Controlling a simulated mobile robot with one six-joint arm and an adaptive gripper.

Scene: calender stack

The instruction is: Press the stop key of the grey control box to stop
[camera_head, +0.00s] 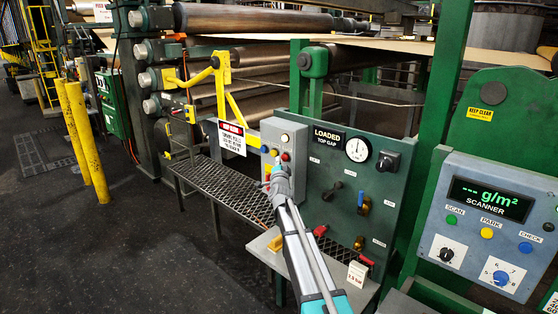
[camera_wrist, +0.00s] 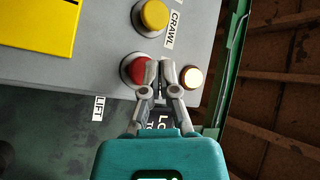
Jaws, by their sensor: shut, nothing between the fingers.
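The grey control box (camera_head: 293,133) stands on the near side of the machine, left of the dark green gauge panel. In the wrist view the box (camera_wrist: 75,68) shows a red button (camera_wrist: 134,70), a yellow button (camera_wrist: 153,15) beside a CRAWL label, and a lit cream button (camera_wrist: 191,77). No label naming the stop key is readable. My gripper (camera_wrist: 166,66) is shut and empty. Its fingertips overlap the red button's right edge in the wrist view; I cannot tell whether they touch it. In the head view my gripper (camera_head: 275,166) is at the box's lower part.
The green panel (camera_head: 338,180) carries a gauge (camera_head: 357,149), knobs and levers to the right. A grey scanner box (camera_head: 480,248) is further right. A mesh shelf (camera_head: 228,193) runs below the control box. Yellow posts (camera_head: 88,140) stand on open dark floor to the left.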

